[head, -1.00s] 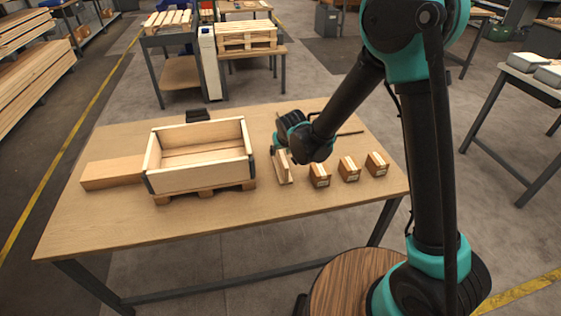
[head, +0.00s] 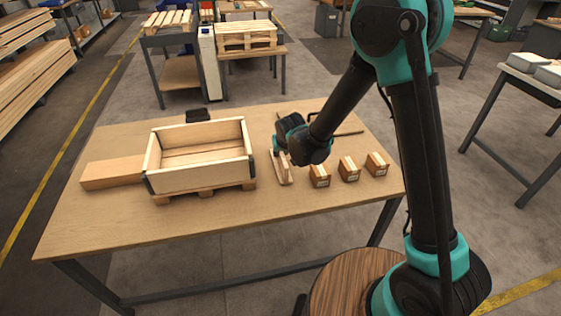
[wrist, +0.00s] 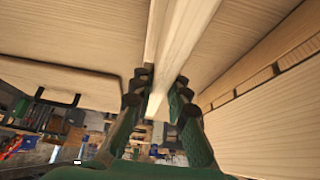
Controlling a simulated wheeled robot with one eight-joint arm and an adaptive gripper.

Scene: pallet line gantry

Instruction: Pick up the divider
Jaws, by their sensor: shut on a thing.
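The divider (head: 277,161) is a thin pale wooden board standing on edge on the table, right of the open wooden box. It appears to rest in or beside a low wooden piece (head: 286,178). My gripper (head: 277,148) is at the board's far end in the head view, partly hidden by my own wrist. In the wrist view the two fingers of my gripper (wrist: 158,94) are shut on the divider (wrist: 185,40), one on each side of it. I cannot tell whether the board is clear of its support.
The open box (head: 200,178) sits on a small pallet, with a flat wooden block (head: 112,172) at its left. Three small cartons (head: 349,169) stand in a row on the right. A thin dark rod (head: 345,133) lies behind. The table's (head: 200,220) front strip is clear.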

